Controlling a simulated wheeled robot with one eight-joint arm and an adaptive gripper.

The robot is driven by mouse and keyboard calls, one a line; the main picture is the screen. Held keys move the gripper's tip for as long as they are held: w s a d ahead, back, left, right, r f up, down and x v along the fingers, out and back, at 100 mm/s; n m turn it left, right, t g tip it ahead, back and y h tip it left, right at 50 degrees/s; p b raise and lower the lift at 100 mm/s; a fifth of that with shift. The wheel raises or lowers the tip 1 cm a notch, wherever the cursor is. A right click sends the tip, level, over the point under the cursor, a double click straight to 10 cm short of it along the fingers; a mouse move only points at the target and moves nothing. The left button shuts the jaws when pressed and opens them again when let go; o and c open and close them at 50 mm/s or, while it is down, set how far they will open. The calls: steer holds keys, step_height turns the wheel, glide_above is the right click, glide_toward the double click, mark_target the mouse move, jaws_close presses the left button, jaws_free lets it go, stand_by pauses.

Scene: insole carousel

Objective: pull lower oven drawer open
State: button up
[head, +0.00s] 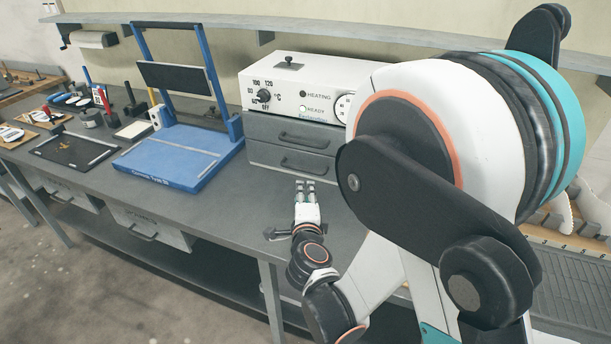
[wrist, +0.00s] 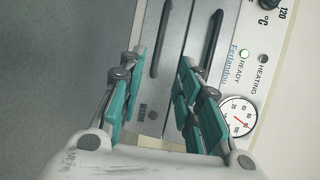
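The oven (head: 315,88) is a white box with a dial and gauge, and two grey drawers under it. The lower drawer (head: 265,157) looks closed, with a dark bar handle (head: 303,165). In the wrist view, turned on its side, the lower handle (wrist: 161,40) is the left bar and the upper drawer's handle (wrist: 212,38) is the right one. My gripper (head: 305,183) is open and empty in front of the lower drawer. In the wrist view its teal-padded fingers (wrist: 162,65) stand on either side of the lower handle's line; contact cannot be told.
The oven stands on a grey workbench (head: 215,200). A blue press frame (head: 180,160) stands left of it, with a black tray (head: 75,150) and small tools farther left. A shelf (head: 230,25) runs along the wall above.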

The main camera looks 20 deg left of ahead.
mark_target(304, 171)
steer(key=x, duration=1.3)
steer(key=shift+w+a+b, duration=0.15)
steer(key=shift+w+b, duration=0.15)
jaws_close()
